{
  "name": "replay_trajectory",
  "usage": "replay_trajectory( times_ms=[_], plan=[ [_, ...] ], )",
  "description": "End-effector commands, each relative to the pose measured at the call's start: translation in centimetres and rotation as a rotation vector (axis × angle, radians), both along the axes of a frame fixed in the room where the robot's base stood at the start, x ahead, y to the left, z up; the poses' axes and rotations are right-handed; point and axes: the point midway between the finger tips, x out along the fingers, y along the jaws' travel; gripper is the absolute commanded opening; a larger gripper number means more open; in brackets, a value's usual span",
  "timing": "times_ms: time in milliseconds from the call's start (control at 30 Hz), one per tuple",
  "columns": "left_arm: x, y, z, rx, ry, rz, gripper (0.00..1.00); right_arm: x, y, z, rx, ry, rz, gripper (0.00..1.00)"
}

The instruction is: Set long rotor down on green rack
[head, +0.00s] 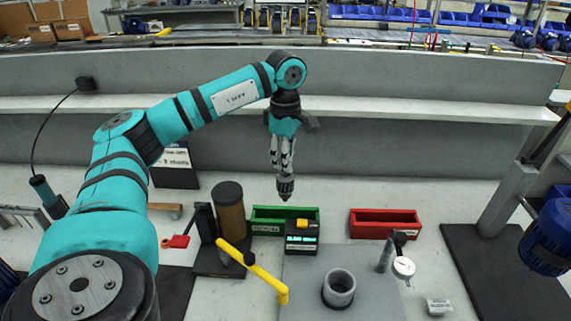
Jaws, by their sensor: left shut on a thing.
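My left arm reaches in from the left, and my left gripper (283,165) points straight down above the bench. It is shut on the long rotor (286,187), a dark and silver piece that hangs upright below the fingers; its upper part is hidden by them. The green rack (262,213) is a small open tray with a label on its front. In the picture the rotor's lower end is just above the rack's back edge; I cannot tell the exact height gap. A black display box with a yellow top (302,238) hides part of the rack's front. My right gripper is out of view.
A red tray (385,224) sits to the right. A brown cylinder on a black stand (229,212) and a yellow lever (255,272) stand at front left. A grey ring (339,287) and a dial gauge (403,267) are in front. A grey shelf (400,108) runs behind.

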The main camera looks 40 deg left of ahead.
Motion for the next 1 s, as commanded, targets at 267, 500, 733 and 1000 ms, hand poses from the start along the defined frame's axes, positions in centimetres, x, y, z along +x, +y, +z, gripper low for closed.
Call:
replay_trajectory(
  times_ms=[267, 500, 733, 1000],
  plan=[
    [0.0, 0.0, -1.7, 0.000, -0.003, 0.001, 0.00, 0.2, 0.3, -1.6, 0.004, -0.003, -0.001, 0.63],
    [0.0, 0.0, -3.7, -0.001, -0.004, 0.001, 0.00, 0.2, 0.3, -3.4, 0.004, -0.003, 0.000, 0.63],
    [0.0, 0.0, -4.1, -0.001, -0.003, 0.001, 0.00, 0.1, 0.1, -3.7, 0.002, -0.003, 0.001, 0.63],
    [0.0, 0.0, -4.1, -0.001, -0.003, 0.000, 0.00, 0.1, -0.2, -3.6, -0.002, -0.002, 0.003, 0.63]
  ],
)
